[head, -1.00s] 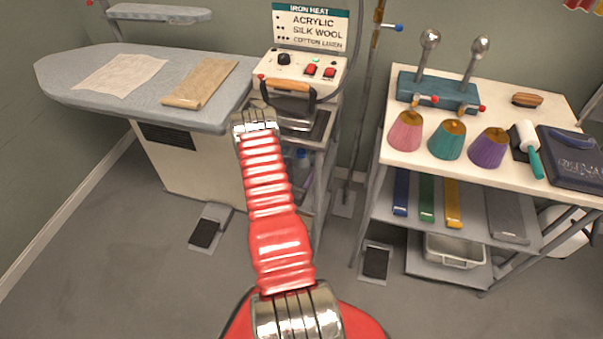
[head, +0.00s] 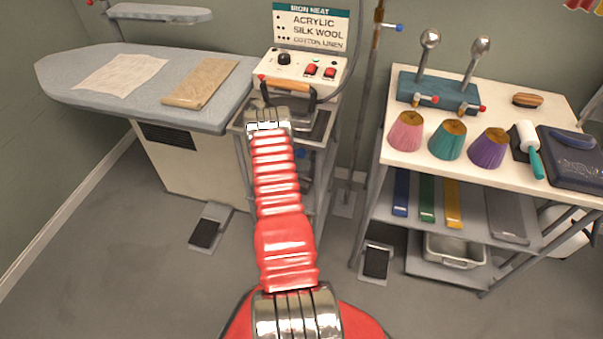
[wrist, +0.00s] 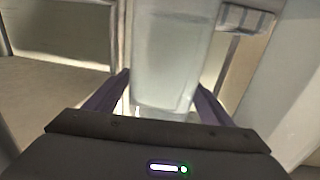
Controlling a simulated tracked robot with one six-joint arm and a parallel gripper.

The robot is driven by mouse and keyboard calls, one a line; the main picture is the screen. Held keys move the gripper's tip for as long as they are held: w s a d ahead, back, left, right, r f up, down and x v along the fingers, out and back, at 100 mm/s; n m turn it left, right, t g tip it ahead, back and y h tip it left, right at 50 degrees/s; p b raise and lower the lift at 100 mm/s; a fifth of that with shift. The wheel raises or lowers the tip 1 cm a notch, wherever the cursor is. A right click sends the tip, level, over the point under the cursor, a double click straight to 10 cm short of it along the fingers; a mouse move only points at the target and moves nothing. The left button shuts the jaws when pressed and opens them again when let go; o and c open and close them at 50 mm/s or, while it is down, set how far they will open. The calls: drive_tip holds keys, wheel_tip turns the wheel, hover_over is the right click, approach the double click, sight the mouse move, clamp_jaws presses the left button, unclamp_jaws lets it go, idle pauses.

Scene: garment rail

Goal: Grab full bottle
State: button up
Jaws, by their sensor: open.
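In the wrist view a pale, translucent bottle (wrist: 165,50) stands between the two dark fingers of my gripper (wrist: 163,88). The fingers are open, one on each side of it, and I cannot tell whether they touch it. Its top is cut off by the frame, and I cannot tell how full it is. In the head view my red arm reaches toward the cart under the iron, and it hides my gripper and most of the cart's lower shelf. A small blue patch (head: 301,155) shows beside the arm there.
The iron and its heat panel (head: 302,68) stand on the cart top. An ironing board (head: 120,100) is at the left. At the right, a white table (head: 400,168) holds thread cones and a lint roller. Cart posts are close around my gripper. Pedals (head: 206,233) lie on the floor.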

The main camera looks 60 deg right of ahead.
drive_tip(key=shift+c, duration=0.3)
drive_tip(key=c, duration=1.6)
drive_tip(key=shift+r, duration=0.2)
drive_tip(key=a+r, duration=0.3)
drive_tip(key=a, duration=1.5)
drive_tip(key=shift+s, duration=0.3)
drive_tip(key=shift+r, duration=0.1)
